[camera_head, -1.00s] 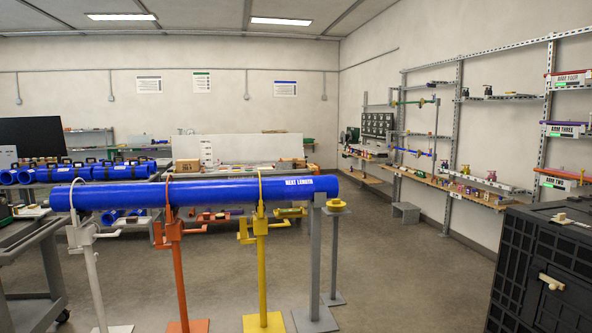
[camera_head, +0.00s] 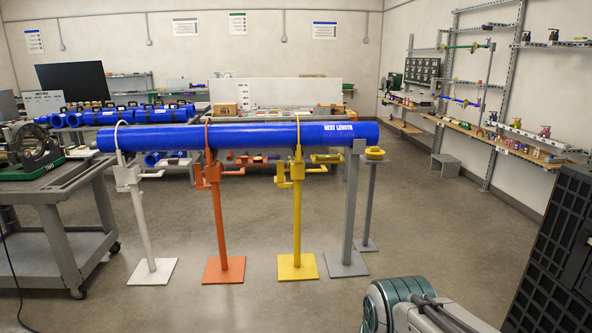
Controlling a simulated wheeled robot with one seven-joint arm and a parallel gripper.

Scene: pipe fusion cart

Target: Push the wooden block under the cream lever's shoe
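The cream stand (camera_head: 139,216) is the leftmost of three coloured stands under a long blue pipe (camera_head: 250,136). Its cream lever (camera_head: 127,176) and bracket sit near the top, just below the pipe. The lever's shoe is too small to make out. I cannot pick out the wooden block in this view. A grey and teal part of my arm shows at the bottom right, well away from the cream stand. My gripper is out of view.
An orange stand (camera_head: 222,225), a yellow stand (camera_head: 297,220) and a grey post (camera_head: 349,215) stand right of the cream one. A grey cart (camera_head: 60,225) with a machine (camera_head: 33,150) stands at left. A black crate (camera_head: 560,250) is at right. The floor in front is clear.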

